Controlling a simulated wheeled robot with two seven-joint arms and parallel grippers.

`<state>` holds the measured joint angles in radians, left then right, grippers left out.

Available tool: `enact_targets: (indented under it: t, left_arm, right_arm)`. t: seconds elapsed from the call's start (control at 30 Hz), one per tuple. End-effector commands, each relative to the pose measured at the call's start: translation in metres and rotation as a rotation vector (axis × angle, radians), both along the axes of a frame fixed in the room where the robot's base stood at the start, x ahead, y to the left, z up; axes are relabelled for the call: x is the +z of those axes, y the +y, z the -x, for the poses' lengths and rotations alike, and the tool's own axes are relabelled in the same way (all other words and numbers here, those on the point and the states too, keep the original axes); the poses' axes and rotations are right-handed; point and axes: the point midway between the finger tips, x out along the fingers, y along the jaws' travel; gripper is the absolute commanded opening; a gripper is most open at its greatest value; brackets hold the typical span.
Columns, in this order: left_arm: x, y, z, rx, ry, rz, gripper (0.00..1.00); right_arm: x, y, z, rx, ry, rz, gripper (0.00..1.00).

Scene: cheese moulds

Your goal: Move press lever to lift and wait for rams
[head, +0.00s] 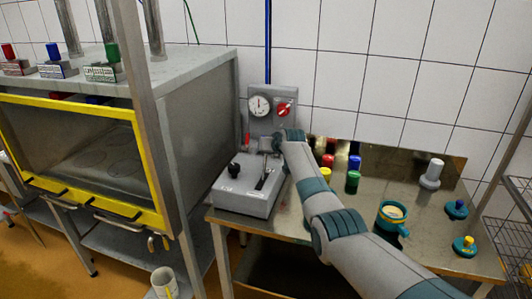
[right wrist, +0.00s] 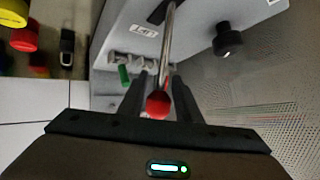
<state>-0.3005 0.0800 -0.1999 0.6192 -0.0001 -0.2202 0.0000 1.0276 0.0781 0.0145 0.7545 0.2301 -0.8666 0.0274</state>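The press lever is a thin metal rod with a red ball knob (right wrist: 158,105). The rod rises from the slot of the grey control box (head: 243,203), which stands at the left end of the steel table. My right gripper (head: 270,146) is over the back of the box. In the right wrist view its two dark fingers flank the red ball closely and appear shut on it. In the head view the gripper and arm hide much of the lever. A round gauge (head: 259,106) and a red dial (head: 284,109) sit on the panel behind. The rams are not clearly seen. My left gripper is not in view.
A black knob (head: 234,170) stands on the box, left of the slot. The yellow-framed press cabinet (head: 83,157) stands close at left. Red, blue and green (head: 352,181) cylinders, a teal mug (head: 391,219) and a white post (head: 431,174) are on the table (head: 375,165).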

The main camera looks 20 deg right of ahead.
Motion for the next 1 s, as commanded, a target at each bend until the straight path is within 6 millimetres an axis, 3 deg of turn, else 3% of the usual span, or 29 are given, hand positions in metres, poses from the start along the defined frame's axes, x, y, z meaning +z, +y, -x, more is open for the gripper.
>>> enact_targets:
  t: [0.47, 1.0]
  left_arm:
    - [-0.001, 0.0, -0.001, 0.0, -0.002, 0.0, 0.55]
    - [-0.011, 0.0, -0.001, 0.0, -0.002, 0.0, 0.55]
  right_arm:
    - [0.003, -0.001, 0.009, 0.001, 0.006, 0.001, 0.31]
    - [0.034, -0.006, 0.051, 0.0, 0.003, 0.001, 0.31]
